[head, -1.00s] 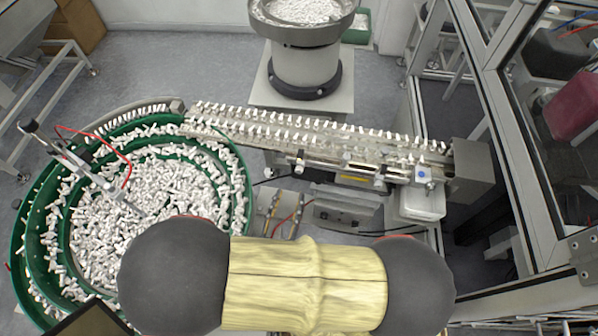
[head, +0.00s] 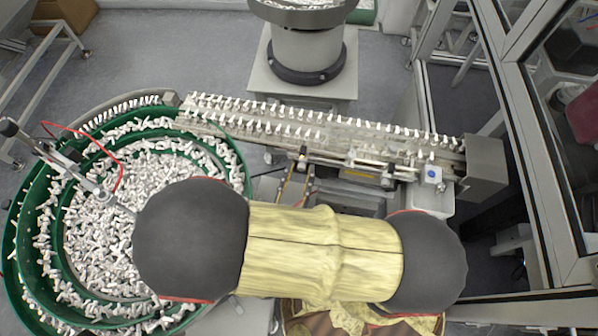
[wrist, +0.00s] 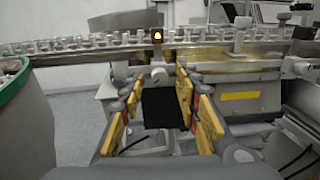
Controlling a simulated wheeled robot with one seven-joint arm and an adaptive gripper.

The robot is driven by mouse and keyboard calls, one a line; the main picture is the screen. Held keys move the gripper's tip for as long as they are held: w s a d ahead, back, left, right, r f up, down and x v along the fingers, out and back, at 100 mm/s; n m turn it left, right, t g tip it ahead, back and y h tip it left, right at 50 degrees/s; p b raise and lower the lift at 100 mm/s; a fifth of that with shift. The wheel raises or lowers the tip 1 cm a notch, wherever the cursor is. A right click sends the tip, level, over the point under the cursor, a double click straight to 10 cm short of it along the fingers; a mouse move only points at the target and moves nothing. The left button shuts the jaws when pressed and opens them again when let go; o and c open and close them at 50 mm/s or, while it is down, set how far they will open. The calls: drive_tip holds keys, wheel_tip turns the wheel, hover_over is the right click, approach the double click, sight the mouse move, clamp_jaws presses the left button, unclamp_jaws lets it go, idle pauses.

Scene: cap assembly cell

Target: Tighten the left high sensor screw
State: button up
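In the wrist view a small sensor (wrist: 157,35) with an orange light sits at the rail, and a pale round screw knob (wrist: 159,74) shows below it. My gripper (wrist: 158,84) is open, its yellow-padded fingers apart to the left and right of the knob in the picture. The knob appears beyond the fingertips, with no contact visible; the exact gap is hard to tell. A dark block (wrist: 161,108) shows lower down between the fingers. In the head view my arm covers the lower middle and the gripper is hidden.
The linear feed rail (head: 330,130) carries rows of white caps. A green bowl feeder (head: 240,165) full of caps stands at the left. A grey end block (head: 486,165) and a glazed metal frame (head: 520,130) bound the right. Another rail fixture (wrist: 240,35) is right of the sensor.

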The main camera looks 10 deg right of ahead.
clamp_jaws()
drive_tip(key=shift+m, duration=0.3)
idle(0.3)
drive_tip(key=m+b, duration=0.1)
drive_tip(key=m, duration=0.4)
drive_tip(key=m+y+b, duration=0.1)
drive_tip(key=m+b, duration=0.3)
drive_tip(key=m, duration=0.2)
drive_tip(key=shift+f, duration=0.1)
drive_tip(key=m+b, duration=1.1)
drive_tip(key=b, duration=0.2)
drive_tip(key=shift+m+y, duration=0.4)
drive_tip(key=shift+m+b, duration=0.3)
